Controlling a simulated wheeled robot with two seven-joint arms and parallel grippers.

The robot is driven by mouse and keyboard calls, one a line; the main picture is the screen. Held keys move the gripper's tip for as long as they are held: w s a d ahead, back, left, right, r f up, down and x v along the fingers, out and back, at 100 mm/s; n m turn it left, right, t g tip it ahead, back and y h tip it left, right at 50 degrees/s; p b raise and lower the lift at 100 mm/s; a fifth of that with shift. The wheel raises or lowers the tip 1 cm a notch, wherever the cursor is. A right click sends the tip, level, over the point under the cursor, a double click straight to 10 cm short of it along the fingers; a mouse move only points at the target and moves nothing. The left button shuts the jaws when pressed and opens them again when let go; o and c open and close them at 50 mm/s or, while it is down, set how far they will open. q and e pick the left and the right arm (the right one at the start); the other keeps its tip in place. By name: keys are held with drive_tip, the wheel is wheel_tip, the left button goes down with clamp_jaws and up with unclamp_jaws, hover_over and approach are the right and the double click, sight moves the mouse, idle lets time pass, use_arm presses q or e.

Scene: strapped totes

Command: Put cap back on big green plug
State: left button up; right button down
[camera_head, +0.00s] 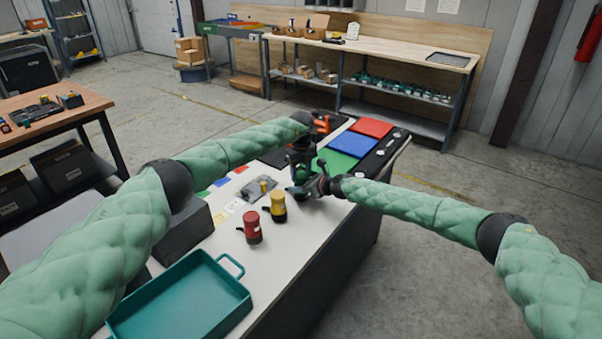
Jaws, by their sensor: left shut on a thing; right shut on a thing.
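My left gripper (302,168) reaches down over the table and is shut on a green thing, which looks like the big green plug (304,175). My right gripper (308,188) comes in level from the right, just below and close to the left one. It is shut on a small dark piece (296,192), which looks like the cap. The grippers hide most of both pieces, so I cannot tell whether cap and plug touch.
A red plug (252,228) and a yellow plug (278,207) stand on the white table (300,240) in front of the grippers. A teal tray (183,298) is at the near left. Green, blue (353,144) and red (371,128) panels lie behind.

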use_arm(q)
drive_tip(key=m, duration=0.4)
drive_tip(key=shift+m, duration=0.3)
drive_tip(key=shift+w, duration=0.1)
drive_tip(key=o, duration=1.1)
drive_tip(key=shift+r, duration=0.1)
drive_tip(key=shift+r, duration=2.2)
drive_tip(key=shift+c, duration=0.5)
